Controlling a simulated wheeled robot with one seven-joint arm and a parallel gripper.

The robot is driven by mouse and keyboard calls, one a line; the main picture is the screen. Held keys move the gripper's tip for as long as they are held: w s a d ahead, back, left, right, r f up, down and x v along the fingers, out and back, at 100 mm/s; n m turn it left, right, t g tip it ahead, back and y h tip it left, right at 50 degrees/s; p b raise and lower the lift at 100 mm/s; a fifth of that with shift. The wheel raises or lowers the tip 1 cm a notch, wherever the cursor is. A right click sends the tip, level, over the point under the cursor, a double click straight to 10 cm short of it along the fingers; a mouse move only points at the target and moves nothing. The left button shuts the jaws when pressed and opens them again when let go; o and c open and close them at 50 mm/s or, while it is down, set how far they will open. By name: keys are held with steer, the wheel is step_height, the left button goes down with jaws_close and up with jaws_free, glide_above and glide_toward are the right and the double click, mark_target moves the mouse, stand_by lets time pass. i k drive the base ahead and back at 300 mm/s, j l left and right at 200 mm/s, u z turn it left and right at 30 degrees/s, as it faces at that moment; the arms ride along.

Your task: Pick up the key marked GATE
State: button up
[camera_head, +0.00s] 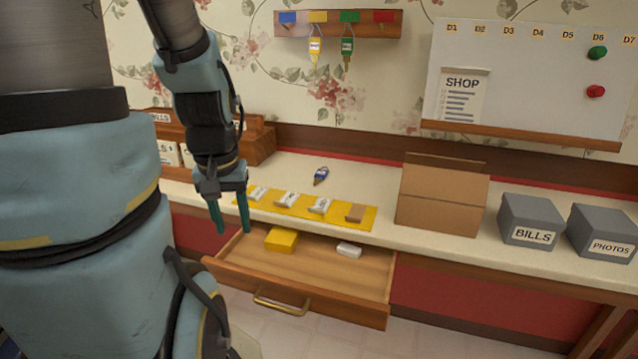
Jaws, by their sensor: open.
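A blue-tagged key (321,176) lies on the counter behind the yellow mat. A yellow-tagged key (315,48) and a green-tagged key (347,50) hang from the wall rack (333,30). The writing on the tags is too small to read, so I cannot tell which key is marked GATE. My gripper (229,222) points down with its two fingers apart and nothing between them. It is at the left end of the mat, left of and nearer than the blue-tagged key.
The yellow mat (335,216) bears several small items. Below it, an open drawer (330,283) holds a yellow block (281,240) and a white piece (348,250). A cardboard box (440,200) and grey boxes marked BILLS (530,213) and PHOTOS (605,222) stand on the right.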

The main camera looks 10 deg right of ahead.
mark_target(320, 174)
steer(key=i+j, duration=0.4)
steer(key=j, duration=0.25)
steer(key=i+j+z, duration=0.1)
steer(key=i+j, duration=0.3)
steer(key=j, duration=0.25)
